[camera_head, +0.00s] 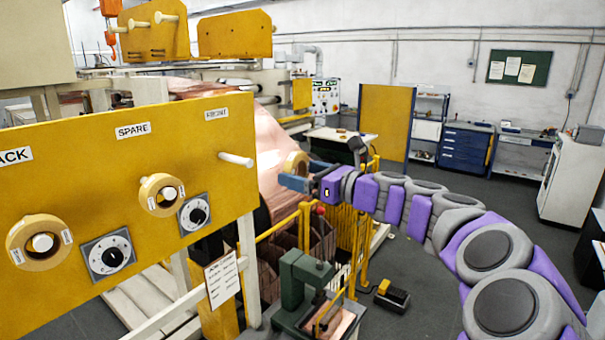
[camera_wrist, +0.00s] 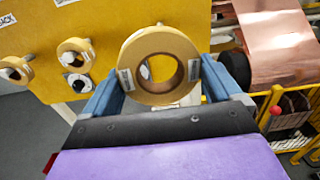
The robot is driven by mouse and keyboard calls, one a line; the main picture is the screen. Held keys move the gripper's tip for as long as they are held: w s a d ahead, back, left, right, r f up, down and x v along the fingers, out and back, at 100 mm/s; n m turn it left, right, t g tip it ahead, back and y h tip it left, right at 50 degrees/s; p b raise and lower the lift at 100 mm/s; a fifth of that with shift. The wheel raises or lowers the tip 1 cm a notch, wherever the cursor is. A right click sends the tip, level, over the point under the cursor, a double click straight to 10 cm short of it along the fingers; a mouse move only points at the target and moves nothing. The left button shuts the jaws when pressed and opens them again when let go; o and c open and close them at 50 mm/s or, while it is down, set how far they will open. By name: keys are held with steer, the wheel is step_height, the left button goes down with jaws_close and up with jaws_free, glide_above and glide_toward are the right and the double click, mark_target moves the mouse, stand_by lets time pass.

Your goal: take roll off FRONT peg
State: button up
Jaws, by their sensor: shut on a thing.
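My gripper (camera_head: 294,180) is shut on a tan tape-like roll (camera_head: 292,163), held out to the right of the yellow panel. In the wrist view the roll (camera_wrist: 160,38) sits upright between the two blue fingers, its hole facing the camera. The FRONT peg (camera_head: 236,159), a white rod under the FRONT label (camera_head: 216,114), is bare and apart from the roll. The SPARE peg carries a roll (camera_head: 150,192), and the peg by the label ending in "ACK" carries another (camera_head: 18,234).
The yellow panel (camera_head: 100,135) also bears black dials (camera_head: 194,213). Copper foil (camera_head: 268,140) runs behind the roll. Yellow rails (camera_head: 277,229) and a green bench device (camera_head: 300,280) stand below my arm. Open grey floor lies to the right.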

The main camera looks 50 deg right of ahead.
steer(key=shift+r, duration=0.15)
steer(key=shift+s+d+p, duration=0.15)
steer(key=shift+s+p, duration=0.2)
steer(key=shift+s, duration=0.65)
steer(key=shift+s+d+p, duration=0.1)
steer(key=shift+s+p, duration=0.2)
steer(key=shift+s, duration=0.7)
steer(key=shift+s+d+p, duration=0.2)
steer(key=shift+s+p, duration=0.25)
steer(key=shift+s, duration=2.35)
steer(key=shift+s+d+p, duration=0.15)
steer(key=shift+s+p, duration=0.25)
steer(key=shift+s, duration=2.35)
